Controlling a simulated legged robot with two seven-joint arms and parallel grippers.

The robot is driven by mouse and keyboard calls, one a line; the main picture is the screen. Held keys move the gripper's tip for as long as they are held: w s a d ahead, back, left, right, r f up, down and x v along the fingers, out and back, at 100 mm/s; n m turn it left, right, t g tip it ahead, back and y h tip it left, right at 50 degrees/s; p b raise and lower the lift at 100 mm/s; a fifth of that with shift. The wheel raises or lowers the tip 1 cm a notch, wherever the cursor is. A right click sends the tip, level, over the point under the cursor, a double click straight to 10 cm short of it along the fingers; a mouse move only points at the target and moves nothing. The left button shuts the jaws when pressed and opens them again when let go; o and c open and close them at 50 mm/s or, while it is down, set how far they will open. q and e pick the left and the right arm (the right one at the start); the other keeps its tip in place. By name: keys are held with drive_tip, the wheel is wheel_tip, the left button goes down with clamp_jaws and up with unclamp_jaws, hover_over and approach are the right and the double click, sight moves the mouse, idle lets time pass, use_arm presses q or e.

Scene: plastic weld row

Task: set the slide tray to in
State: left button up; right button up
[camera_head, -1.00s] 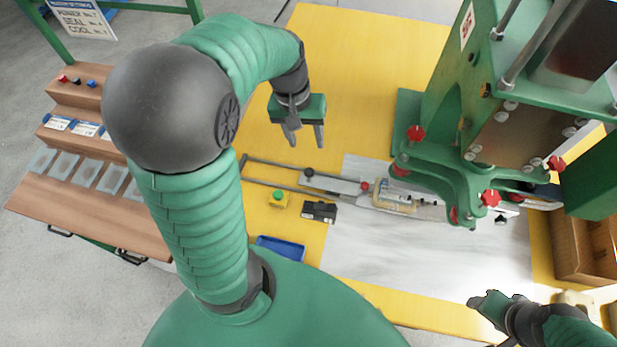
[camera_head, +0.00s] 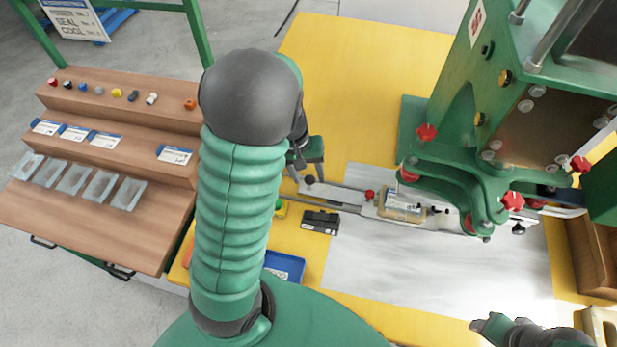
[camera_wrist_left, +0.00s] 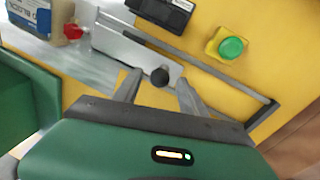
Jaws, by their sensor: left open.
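The slide tray (camera_head: 345,195) is a flat grey metal plate on rails. It sticks out to the left from under the green press, with a black knob (camera_head: 309,180) at its outer end. A clear, labelled package (camera_head: 402,207) sits on its inner part, near a red knob (camera_head: 369,194). My left gripper (camera_head: 300,174) is at the tray's outer end, partly hidden behind my arm. In the left wrist view, its fingers (camera_wrist_left: 160,80) are open, one on each side of the black knob (camera_wrist_left: 160,77). Contact cannot be told. My right gripper (camera_head: 483,324) is at the lower right, away from the tray.
The green press (camera_head: 460,150) with red knobs stands at the right. A black device (camera_head: 320,221) and a green button (camera_wrist_left: 231,47) on a yellow base are near the rail. The yellow table behind is clear.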

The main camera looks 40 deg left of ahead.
use_arm(q)
drive_tip(key=shift+d+f, duration=0.1)
drive_tip(key=shift+f, duration=0.25)
clamp_jaws()
drive_tip(key=shift+w, duration=0.1)
idle(1.1)
